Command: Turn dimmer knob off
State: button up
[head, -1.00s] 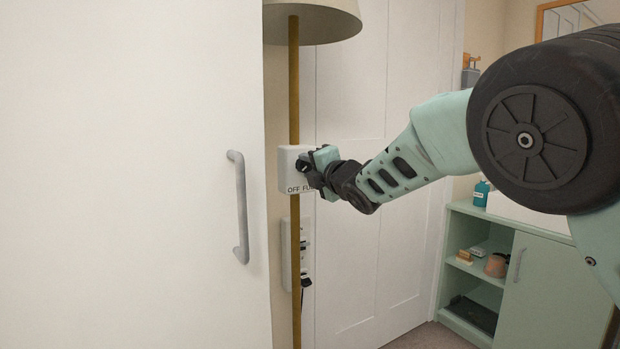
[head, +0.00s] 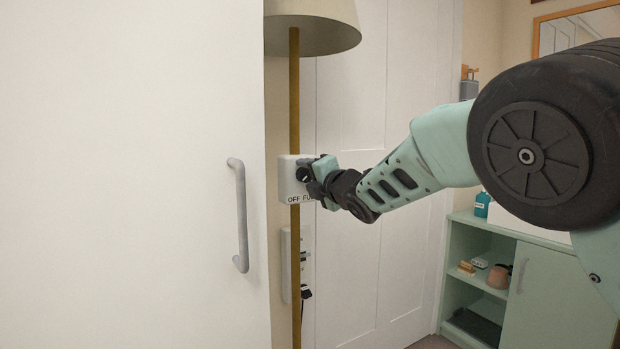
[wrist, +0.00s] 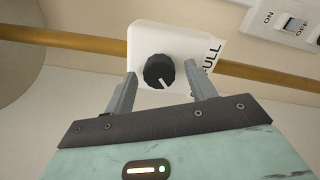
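The dimmer is a white box (head: 286,180) on a brass lamp pole, lettered "OFF" and partly hidden "FULL" along its bottom. Its round black knob (wrist: 158,70) has a white pointer line aimed toward the lower right in the wrist view. The knob also shows as a dark shape in the head view (head: 303,173). My gripper (wrist: 160,72) is open, one finger on each side of the knob, with visible gaps. The gripper also shows in the head view (head: 317,170), close against the box's right side. The "OFF" label is hidden in the wrist view.
A white door panel with a grey handle (head: 240,215) fills the left. The lampshade (head: 312,25) hangs above the dimmer. A wall switch plate (wrist: 290,22) is behind the pole. A green cabinet (head: 540,290) stands at the lower right.

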jog(key=v, duration=1.7)
jog(key=shift+s+d, duration=0.15)
jog(key=shift+f, duration=0.15)
jog(key=s+d+f+m+g+h, duration=0.3)
jog(key=s+f+m+g+h, duration=0.3)
jog(key=s+f+m, duration=0.8)
jog(key=s+d+f+m+g+h, duration=0.1)
jog(key=s+d+f+m+g, duration=0.15)
jog(key=s, duration=0.45)
jog(key=s+d+f+m+g+h, duration=0.2)
jog(key=s+f+m+g, duration=0.15)
jog(key=s, duration=0.45)
jog(key=s+d+f+m+g+h, duration=0.1)
jog(key=s+d+f+m+g, duration=0.15)
jog(key=s, duration=0.45)
notch_tip(320, 180, up, 25)
jog(key=p, duration=2.5)
jog(key=shift+w+a+n, duration=0.2)
jog(key=shift+a+n, duration=0.05)
jog(key=shift+n, duration=0.1)
